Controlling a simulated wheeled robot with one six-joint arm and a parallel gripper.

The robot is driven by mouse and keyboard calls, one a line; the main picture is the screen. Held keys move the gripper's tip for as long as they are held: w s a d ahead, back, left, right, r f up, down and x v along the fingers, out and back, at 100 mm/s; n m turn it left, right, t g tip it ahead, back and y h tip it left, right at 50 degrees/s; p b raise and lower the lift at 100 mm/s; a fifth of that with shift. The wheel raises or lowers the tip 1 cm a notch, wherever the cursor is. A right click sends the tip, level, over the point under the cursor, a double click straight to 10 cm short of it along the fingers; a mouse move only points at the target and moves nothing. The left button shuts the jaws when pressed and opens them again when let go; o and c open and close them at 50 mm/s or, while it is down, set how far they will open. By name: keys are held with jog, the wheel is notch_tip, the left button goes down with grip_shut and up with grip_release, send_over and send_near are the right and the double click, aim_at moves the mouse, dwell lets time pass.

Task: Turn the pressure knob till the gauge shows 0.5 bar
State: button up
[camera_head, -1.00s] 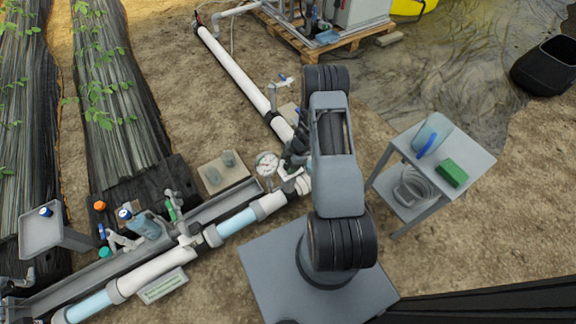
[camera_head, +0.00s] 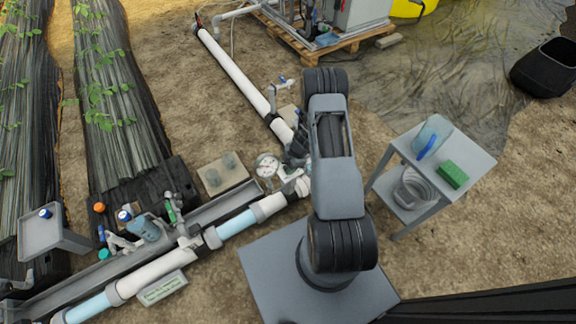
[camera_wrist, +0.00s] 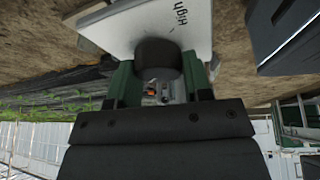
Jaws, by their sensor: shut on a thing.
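In the wrist view, a dark round knob (camera_wrist: 157,59) sits in front of a pale plate (camera_wrist: 165,28) with the printed word "High", upside down. My gripper (camera_wrist: 161,76) has its two green fingers on either side of the knob and is shut on it. In the head view, the round white pressure gauge (camera_head: 267,166) stands beside the white pipe, just left of my arm. Its needle is too small to read. My arm hides the knob and my gripper in the head view.
A grey side table (camera_head: 470,158) with a green block (camera_head: 453,174) and a clear jug stands at right. A small grey tray stand (camera_head: 42,232) is at left. White pipe (camera_head: 235,72) runs to a pallet at the back. Bare soil lies between.

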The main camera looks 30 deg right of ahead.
jog(key=shift+r+p, duration=0.1)
jog(key=shift+p, duration=0.2)
jog(key=shift+n+g+p, duration=0.5)
jog(key=shift+n+p, duration=0.4)
jog(key=shift+n, duration=0.3)
jog(key=n+g, duration=0.1)
jog(key=n, duration=0.2)
jog(key=shift+p, duration=0.35)
jog(key=shift+n+g, duration=0.5)
jog(key=shift+n, duration=0.6)
jog(key=o, duration=0.9)
